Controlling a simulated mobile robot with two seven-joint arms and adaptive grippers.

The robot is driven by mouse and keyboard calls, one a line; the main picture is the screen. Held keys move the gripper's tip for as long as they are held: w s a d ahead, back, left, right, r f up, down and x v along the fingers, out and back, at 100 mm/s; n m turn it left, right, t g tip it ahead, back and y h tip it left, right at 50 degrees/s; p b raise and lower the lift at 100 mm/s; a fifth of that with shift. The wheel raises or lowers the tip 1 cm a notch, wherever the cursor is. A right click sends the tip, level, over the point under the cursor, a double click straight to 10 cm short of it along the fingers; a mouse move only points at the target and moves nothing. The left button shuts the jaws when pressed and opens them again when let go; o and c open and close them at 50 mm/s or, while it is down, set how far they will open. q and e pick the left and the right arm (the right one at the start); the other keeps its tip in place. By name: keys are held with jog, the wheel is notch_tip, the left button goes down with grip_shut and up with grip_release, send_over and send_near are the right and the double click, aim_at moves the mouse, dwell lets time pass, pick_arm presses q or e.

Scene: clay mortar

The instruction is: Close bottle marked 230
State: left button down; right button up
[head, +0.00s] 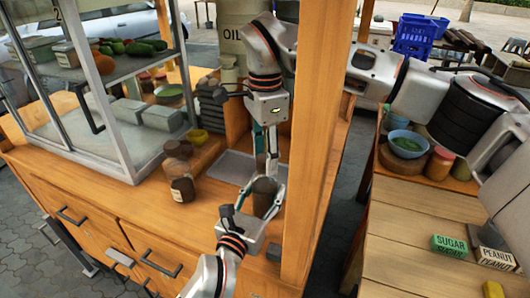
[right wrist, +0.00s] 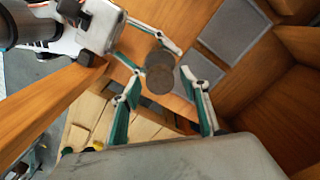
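A dark brown bottle (head: 264,201) stands on the wooden counter, between the fingers of my left gripper (head: 254,208), which reaches in from below. Whether those fingers press on it is unclear. My right gripper (head: 261,160) points down above the bottle, its teal fingers apart. In the right wrist view, my right fingers (right wrist: 165,110) are open and empty, with the bottle's round dark top (right wrist: 161,79) beyond them. A second brown bottle (head: 182,189) with a pale label stands left on the counter. I cannot read 230 on either bottle.
A wooden post (head: 318,140) rises just right of the bottle. A glass case (head: 110,130) stands at the left, and a grey mat (head: 231,166) lies behind the bottle. A side table (head: 415,240) at the right carries sugar and peanut boxes.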

jog(key=c, duration=1)
jog(key=shift+c, duration=0.2)
